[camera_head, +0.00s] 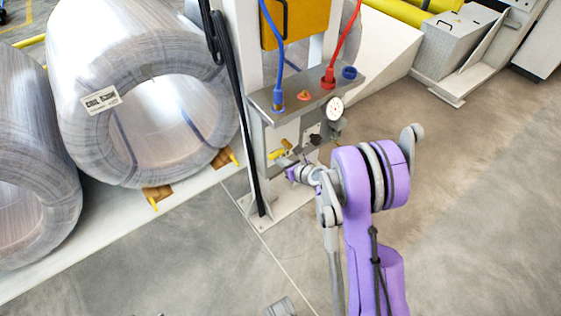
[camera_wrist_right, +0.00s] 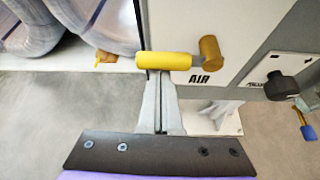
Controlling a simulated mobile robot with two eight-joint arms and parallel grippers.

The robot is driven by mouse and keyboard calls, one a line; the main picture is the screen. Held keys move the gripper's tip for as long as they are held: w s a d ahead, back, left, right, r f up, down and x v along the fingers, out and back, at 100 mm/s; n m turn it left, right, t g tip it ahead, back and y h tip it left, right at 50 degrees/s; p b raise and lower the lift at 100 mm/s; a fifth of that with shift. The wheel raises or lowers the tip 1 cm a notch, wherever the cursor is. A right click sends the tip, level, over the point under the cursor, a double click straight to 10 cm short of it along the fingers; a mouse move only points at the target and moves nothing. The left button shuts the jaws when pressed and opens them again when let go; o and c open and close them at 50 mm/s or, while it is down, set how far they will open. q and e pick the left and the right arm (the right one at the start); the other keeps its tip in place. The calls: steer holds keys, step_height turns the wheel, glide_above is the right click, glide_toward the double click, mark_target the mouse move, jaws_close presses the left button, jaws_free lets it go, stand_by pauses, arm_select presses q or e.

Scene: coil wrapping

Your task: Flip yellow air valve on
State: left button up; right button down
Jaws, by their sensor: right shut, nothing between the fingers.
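The yellow air valve handle (camera_wrist_right: 163,60) lies level across the right wrist view, left of its yellow pivot end (camera_wrist_right: 210,52), above the AIR label. In the head view the yellow valve (camera_head: 279,151) is small, low on the post's panel. My right gripper (camera_wrist_right: 160,82) is shut and empty. Its fingertips are at the lower edge of the handle in the wrist view; I cannot tell whether they touch it. In the head view my right gripper (camera_head: 286,166) is just below the valve, partly hidden by my wrist. My left gripper is not clearly seen.
A black knob (camera_wrist_right: 278,86) sits right of the valve. Above in the head view are a grey shelf (camera_head: 310,92) with blue and red hose fittings and a white gauge (camera_head: 335,108). Large wire coils (camera_head: 75,90) stand at left. The floor at right is clear.

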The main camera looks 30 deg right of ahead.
mark_target(284, 150)
steer(key=shift+r+m+y, duration=0.3)
steer(key=shift+d+r+m+y+b, duration=0.1)
steer(key=shift+r+m+y+b, duration=0.5)
steer(key=shift+m+y, duration=0.1)
steer(key=shift+d+r+m+y+b, duration=0.25)
steer(key=shift+r+m+y+b, duration=0.15)
steer(key=shift+r+m+y, duration=0.65)
steer(key=shift+d+r, duration=0.4)
steer(key=shift+r, duration=0.1)
steer(key=shift+d+r+m+y+b, duration=0.3)
steer(key=shift+d+r+m, duration=0.1)
steer(key=shift+m, duration=0.15)
steer(key=shift+w+d+r, duration=0.1)
steer(key=shift+d+r, duration=0.2)
steer(key=shift+d, duration=0.2)
steer(key=shift+d+r, duration=0.25)
steer(key=shift+d, duration=0.45)
steer(key=shift+w+d+r, duration=0.1)
steer(key=shift+d, duration=0.1)
steer(key=shift+a, duration=0.1)
